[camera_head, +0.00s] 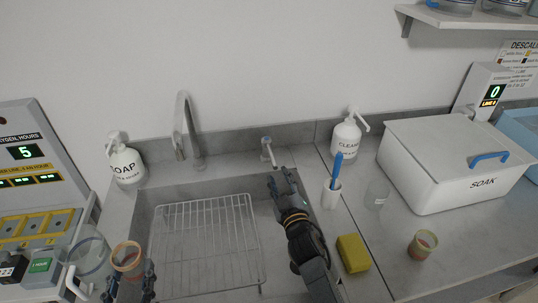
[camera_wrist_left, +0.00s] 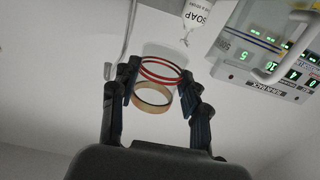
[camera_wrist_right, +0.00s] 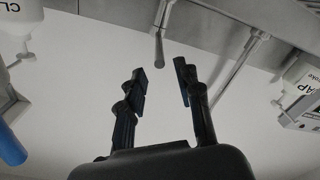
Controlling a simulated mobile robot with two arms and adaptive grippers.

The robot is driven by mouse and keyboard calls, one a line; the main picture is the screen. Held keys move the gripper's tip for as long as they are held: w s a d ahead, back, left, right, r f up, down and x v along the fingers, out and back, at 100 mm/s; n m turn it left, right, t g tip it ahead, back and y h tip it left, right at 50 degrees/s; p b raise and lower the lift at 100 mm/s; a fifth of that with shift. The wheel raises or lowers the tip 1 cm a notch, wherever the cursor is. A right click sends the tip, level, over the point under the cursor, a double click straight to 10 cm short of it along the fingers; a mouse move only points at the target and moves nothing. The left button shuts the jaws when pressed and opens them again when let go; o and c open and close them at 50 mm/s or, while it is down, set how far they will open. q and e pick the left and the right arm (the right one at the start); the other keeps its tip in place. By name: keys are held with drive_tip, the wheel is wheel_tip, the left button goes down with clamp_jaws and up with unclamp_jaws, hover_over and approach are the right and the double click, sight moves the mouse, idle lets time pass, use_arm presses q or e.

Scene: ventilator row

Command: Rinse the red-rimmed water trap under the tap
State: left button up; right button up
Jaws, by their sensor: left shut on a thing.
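The red-rimmed water trap (camera_head: 128,256), a clear cup, is between the fingers of my left gripper (camera_head: 130,284) at the left of the sink. In the left wrist view its red rings (camera_wrist_left: 160,71) and a tan band (camera_wrist_left: 152,98) show between the shut fingers (camera_wrist_left: 160,100). The tap spout (camera_head: 184,125) stands behind the sink, to the right of the trap; no water shows from it. My right gripper (camera_head: 283,184) is open and empty over the sink's right side, just in front of the tap lever (camera_head: 267,152). The lever also shows beyond its fingertips in the right wrist view (camera_wrist_right: 159,45).
A wire rack (camera_head: 207,240) lies in the sink (camera_head: 145,215). A soap bottle (camera_head: 126,165), a cleaner bottle (camera_head: 346,138), a brush cup (camera_head: 331,194), a yellow sponge (camera_head: 353,253), a clear cup (camera_head: 377,193), another small jar (camera_head: 422,245) and a white soak box (camera_head: 450,160) stand around it.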

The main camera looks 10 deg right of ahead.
sight(271, 155)
drive_tip(key=w+b, duration=0.2)
drive_tip(key=w, duration=0.3)
drive_tip(key=w+b, duration=0.2)
drive_tip(key=w, duration=0.3)
drive_tip(key=shift+a+f, duration=0.15)
drive_tip(key=shift+w+b, duration=0.3)
drive_tip(key=shift+w, duration=0.3)
clamp_jaws()
